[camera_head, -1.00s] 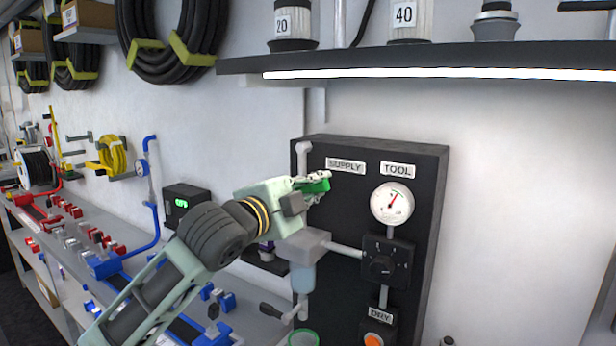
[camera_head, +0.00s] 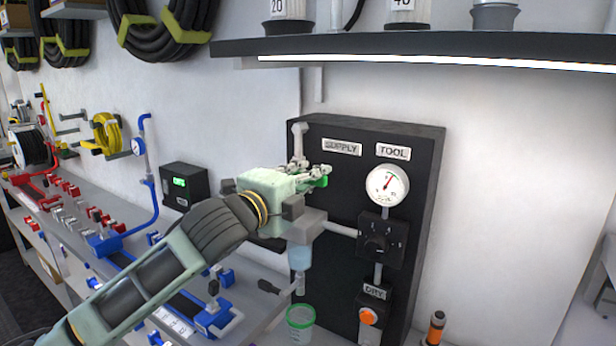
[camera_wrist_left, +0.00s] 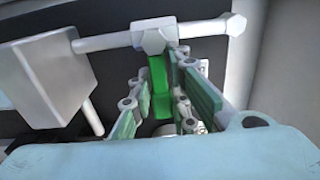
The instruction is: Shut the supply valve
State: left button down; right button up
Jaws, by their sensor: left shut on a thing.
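The supply valve shows in the left wrist view as a pale hexagonal body (camera_wrist_left: 154,36) on a pipe, with a green lever (camera_wrist_left: 160,85). In that view the lever stands roughly at a right angle to the pipe. My left gripper (camera_wrist_left: 158,112) has its pads on both sides of the lever and is shut on it. In the head view my left gripper (camera_head: 318,175) is at the pipe below the SUPPLY label (camera_head: 342,148). Only a bit of the green lever (camera_head: 322,181) shows past the fingers. My right gripper is not in view.
The black panel (camera_head: 425,190) carries a gauge (camera_head: 388,184), a dial knob (camera_head: 376,243) and an orange button (camera_head: 368,317). A filter bowl (camera_head: 300,257) hangs below my gripper, over a green-rimmed cup (camera_head: 300,320). A shelf (camera_head: 450,43) juts out above.

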pick_arm(q)
jog(key=shift+f, duration=0.1)
jog(key=c, duration=1.6)
grip_release()
jog(key=shift+c, duration=0.2)
jog(key=shift+s, duration=0.1)
jog(key=v, duration=1.2)
